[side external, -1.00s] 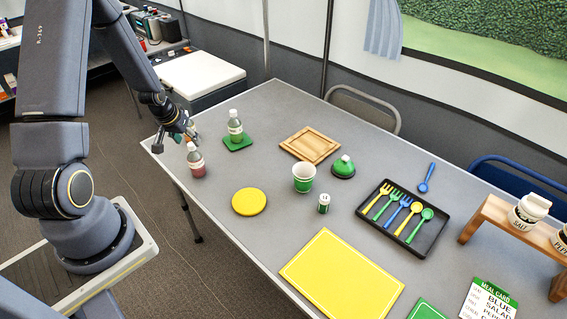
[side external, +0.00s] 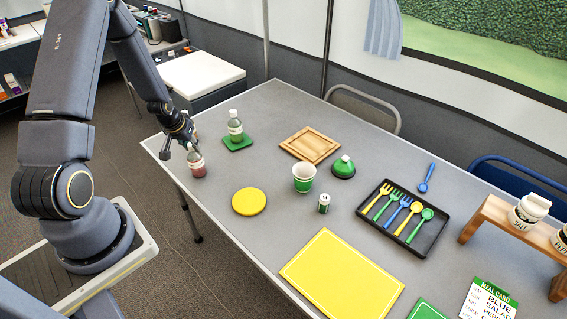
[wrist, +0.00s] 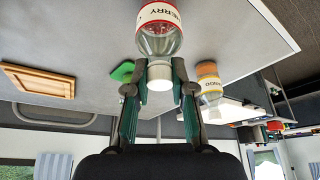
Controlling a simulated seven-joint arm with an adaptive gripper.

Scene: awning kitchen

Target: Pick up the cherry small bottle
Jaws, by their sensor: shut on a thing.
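The cherry small bottle (side external: 197,166) is clear with red contents and stands near the table's left end in the side view. In the wrist view the bottle (wrist: 160,36) appears upside down, with a red-and-white label partly reading "ERRY" and a white cap. My gripper (side external: 190,147) is at the top of the bottle. In the wrist view my gripper (wrist: 159,86) has its two green-padded fingers on either side of the cap and neck, shut on it. The bottle looks upright; I cannot tell whether its base touches the table.
A yellow disc (side external: 249,202), a green-and-white cup (side external: 304,178) and a wooden board (side external: 310,145) lie to the right. Bare table separates them.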

